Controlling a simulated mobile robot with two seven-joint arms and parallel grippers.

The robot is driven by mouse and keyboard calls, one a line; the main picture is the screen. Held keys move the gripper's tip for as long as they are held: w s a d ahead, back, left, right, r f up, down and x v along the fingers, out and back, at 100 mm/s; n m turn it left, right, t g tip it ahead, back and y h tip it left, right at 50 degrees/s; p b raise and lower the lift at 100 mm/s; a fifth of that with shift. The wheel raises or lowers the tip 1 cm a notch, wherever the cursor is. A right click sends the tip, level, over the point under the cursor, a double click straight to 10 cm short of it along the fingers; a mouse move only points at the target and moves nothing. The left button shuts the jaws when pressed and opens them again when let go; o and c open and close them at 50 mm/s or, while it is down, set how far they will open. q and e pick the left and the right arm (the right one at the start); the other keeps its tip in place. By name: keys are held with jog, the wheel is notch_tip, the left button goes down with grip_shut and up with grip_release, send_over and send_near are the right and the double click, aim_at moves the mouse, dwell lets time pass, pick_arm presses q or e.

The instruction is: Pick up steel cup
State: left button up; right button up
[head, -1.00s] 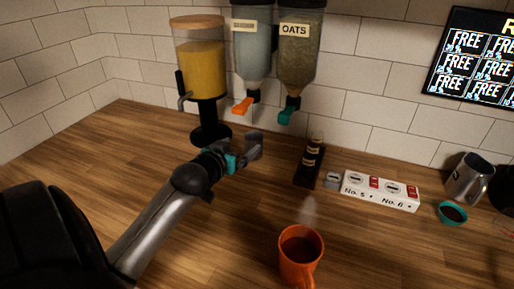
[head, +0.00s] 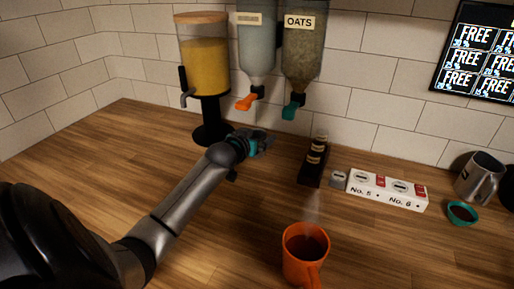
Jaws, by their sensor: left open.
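My left gripper (head: 262,140) is open and empty above the counter in the middle, in front of the juice dispenser. It is far to the left of the steel cup, with a wide gap between them. My right gripper is not in view.
An orange mug (head: 304,254) of dark drink steams at the front. A yellow-filled dispenser (head: 203,70) and oats dispenser (head: 303,55) stand behind.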

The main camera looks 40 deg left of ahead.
aim_at(260, 134)
pick_arm(q)
jog(key=shift+b+x, duration=0.45)
jog(key=shift+x, duration=1.2)
jog(key=shift+f, duration=0.15)
grip_shut()
jog(key=shift+r+p, duration=0.6)
jog(key=shift+r, duration=1.15)
jog(key=shift+s+d+r, duration=0.1)
jog(key=shift+s, duration=0.25)
jog(key=s+d+p, duration=0.1)
jog(key=s, duration=0.4)
jog(key=s+d+p, duration=0.1)
jog(key=s+d, duration=0.1)
jog(key=s, duration=0.4)
jog(key=s+d+p, duration=0.1)
jog(key=s+d, duration=0.1)
jog(key=s, duration=0.3)
jog(key=shift+s+d, duration=0.1)
jog(key=shift+s, duration=0.2)
